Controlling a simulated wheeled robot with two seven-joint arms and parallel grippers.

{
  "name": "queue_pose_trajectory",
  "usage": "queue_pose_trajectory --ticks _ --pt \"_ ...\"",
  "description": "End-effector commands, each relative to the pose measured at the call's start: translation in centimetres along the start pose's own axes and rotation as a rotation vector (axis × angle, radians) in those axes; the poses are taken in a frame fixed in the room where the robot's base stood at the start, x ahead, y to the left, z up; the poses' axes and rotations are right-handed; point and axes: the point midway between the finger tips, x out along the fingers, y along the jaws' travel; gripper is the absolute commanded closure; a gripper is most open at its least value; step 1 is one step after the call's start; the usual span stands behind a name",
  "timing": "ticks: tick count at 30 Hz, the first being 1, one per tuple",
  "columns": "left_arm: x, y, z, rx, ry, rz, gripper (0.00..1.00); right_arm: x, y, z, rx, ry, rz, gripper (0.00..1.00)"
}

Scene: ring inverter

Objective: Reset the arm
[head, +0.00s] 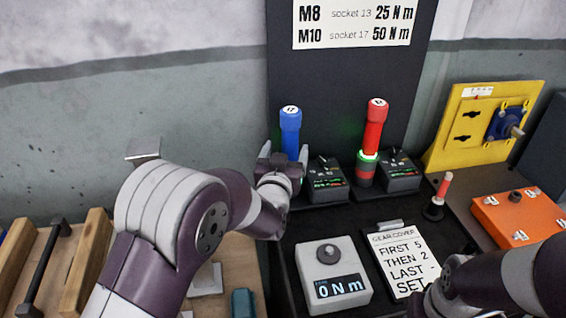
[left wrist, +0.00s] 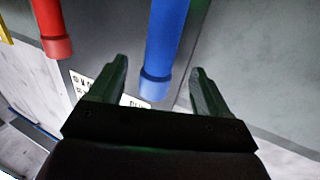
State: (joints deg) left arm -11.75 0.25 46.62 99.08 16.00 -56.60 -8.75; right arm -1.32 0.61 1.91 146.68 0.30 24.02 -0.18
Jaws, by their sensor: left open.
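My left gripper (head: 283,160) is open in the head view, at the foot of the blue-capped tool (head: 290,121). In the left wrist view, its two fingers (left wrist: 156,88) stand apart with the blue tool (left wrist: 163,45) showing between and beyond them. I cannot tell whether they touch it. The blue tool stands upright, and its lower part is hidden by the gripper. My right arm shows at the lower right of the head view, but its gripper is not clearly visible.
A red tool (head: 373,130) stands upright in a holder with a green ring. Small black display units (head: 326,183) stand beside the tools. A grey dial box (head: 333,272) reads 0 Nm. A note card (head: 403,262), an orange box (head: 518,215) and a yellow fixture (head: 470,125) stand right.

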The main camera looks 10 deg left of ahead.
Motion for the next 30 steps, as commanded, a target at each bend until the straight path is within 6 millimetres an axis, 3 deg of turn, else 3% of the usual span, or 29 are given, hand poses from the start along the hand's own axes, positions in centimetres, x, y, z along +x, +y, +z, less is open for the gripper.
queue_pose_trajectory --ticks 6,11,14,16,19,24,27,30 --pt "-3.6 0.0 0.0 0.0 0.002 0.0 0.22 0.5 0.0 0.1 0.0 0.0 0.0 0.57" --pt "-4.3 0.0 -0.1 0.001 -0.003 0.001 0.22 0.4 0.0 0.0 0.0 0.0 0.0 0.57" --pt "-4.6 -0.2 0.2 0.0 -0.112 0.019 0.22 -0.8 0.0 -0.1 0.0 0.0 0.0 0.57" --pt "-6.0 -0.7 1.4 0.003 -0.301 0.045 0.22 -2.3 0.0 -0.3 0.0 0.0 0.0 0.57" --pt "-10.8 -2.0 3.9 0.007 -0.664 0.073 0.22 -4.6 0.0 -0.6 0.0 0.0 0.0 0.57" --pt "-22.0 -4.8 6.2 0.024 -1.202 0.064 0.22 -7.0 0.0 -0.8 0.0 0.0 0.0 0.57" --pt "-26.2 -5.7 6.3 0.031 -1.368 0.048 0.22 -7.5 0.0 -0.9 0.0 0.0 0.0 0.57" --pt "-27.9 -6.2 6.4 0.036 -1.438 0.04 0.22 -7.5 0.0 -0.9 0.0 0.0 0.0 0.57"
